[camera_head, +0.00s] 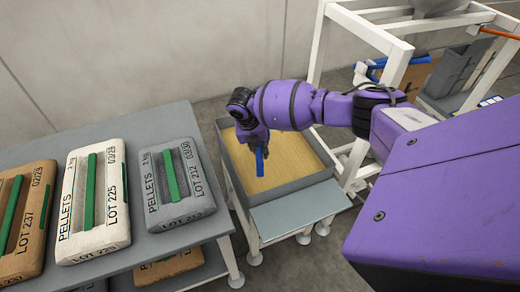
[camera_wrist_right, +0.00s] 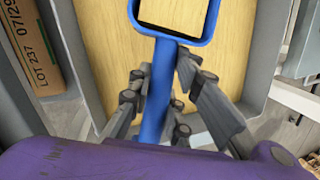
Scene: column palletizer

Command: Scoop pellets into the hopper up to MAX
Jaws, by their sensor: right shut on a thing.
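My right gripper (camera_head: 255,138) is over the grey bin (camera_head: 296,184) of tan pellets (camera_head: 290,152), its arm reaching in from the right. It is shut on the blue handle of a scoop (camera_head: 260,162). In the right wrist view, the gripper's fingers (camera_wrist_right: 162,82) stand either side of the handle (camera_wrist_right: 153,115), and the scoop's blue rim (camera_wrist_right: 172,28) lies ahead over the pellets. The scoop's inside looks the same tan as the pellets, so I cannot tell how full it is. My left gripper is out of view. No MAX mark is visible.
A grey table (camera_head: 180,120) at the left carries brown, white and grey pellet bags, the grey one (camera_head: 177,185) nearest the bin. A white frame (camera_head: 315,50) stands behind right, with a partly cut-off grey rounded vessel (camera_head: 433,6) at its top.

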